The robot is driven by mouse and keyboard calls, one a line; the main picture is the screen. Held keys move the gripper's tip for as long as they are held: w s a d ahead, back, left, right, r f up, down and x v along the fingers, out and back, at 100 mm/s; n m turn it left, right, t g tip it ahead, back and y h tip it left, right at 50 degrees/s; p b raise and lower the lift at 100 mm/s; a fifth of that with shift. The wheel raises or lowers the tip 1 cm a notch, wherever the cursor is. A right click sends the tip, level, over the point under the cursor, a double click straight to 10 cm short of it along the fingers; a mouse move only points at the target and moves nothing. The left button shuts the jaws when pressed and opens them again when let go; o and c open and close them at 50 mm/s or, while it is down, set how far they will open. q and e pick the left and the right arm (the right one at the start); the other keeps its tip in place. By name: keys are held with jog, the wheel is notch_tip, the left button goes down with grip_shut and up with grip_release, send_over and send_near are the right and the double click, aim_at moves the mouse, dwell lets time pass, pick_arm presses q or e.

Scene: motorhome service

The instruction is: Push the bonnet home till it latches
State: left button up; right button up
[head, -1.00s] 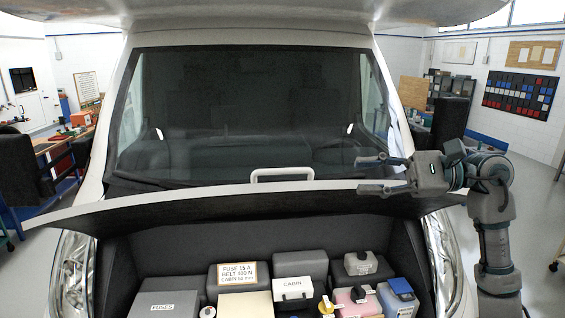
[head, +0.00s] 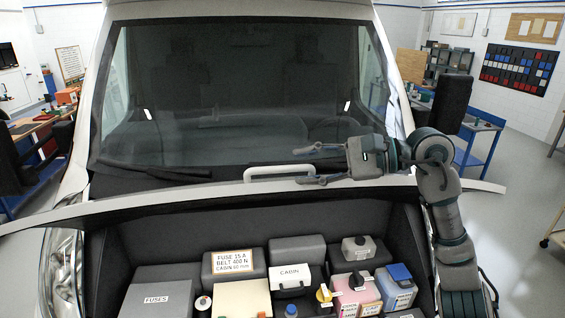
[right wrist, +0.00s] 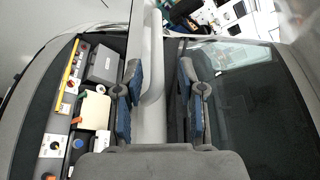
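The bonnet (head: 150,207) stands raised, seen nearly edge-on as a pale strip across the head view, with the engine bay open below it. A white handle (head: 280,172) sits at the middle of its edge. My right gripper (head: 312,165) is open just right of the handle, its fingers pointing left toward it. In the right wrist view, the pale bonnet edge (right wrist: 153,85) runs between the spread fingers of my right gripper (right wrist: 162,92); I cannot tell whether they touch it. My left gripper is out of view.
The bay holds a fuse box (head: 158,298), a cabin box (head: 291,282), a blue-capped bottle (head: 397,283) and several other parts. The windscreen (head: 240,90) rises behind the bonnet. A blue table (head: 478,135) stands at the right, with clear floor in front of it.

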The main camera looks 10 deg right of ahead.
aim_at(295, 167)
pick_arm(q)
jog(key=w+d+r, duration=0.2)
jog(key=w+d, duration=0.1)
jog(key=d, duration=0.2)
pick_arm(e)
jog(key=shift+f+p, duration=0.25)
jog(key=shift+p, duration=0.05)
jog(key=a, duration=0.3)
jog(key=shift+a, duration=0.3)
jog(key=shift+w+a, duration=0.1)
jog(key=shift+a, duration=1.1)
grip_shut()
jog(key=shift+d, duration=0.25)
jog(key=shift+w+d, duration=0.1)
jog(key=shift+d, duration=0.35)
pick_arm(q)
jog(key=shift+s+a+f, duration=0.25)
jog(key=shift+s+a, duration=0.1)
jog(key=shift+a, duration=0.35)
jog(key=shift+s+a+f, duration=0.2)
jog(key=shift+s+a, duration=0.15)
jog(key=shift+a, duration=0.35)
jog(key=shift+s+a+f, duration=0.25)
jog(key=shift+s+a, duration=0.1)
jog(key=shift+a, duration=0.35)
pick_arm(e)
jog(key=shift+d, duration=0.2)
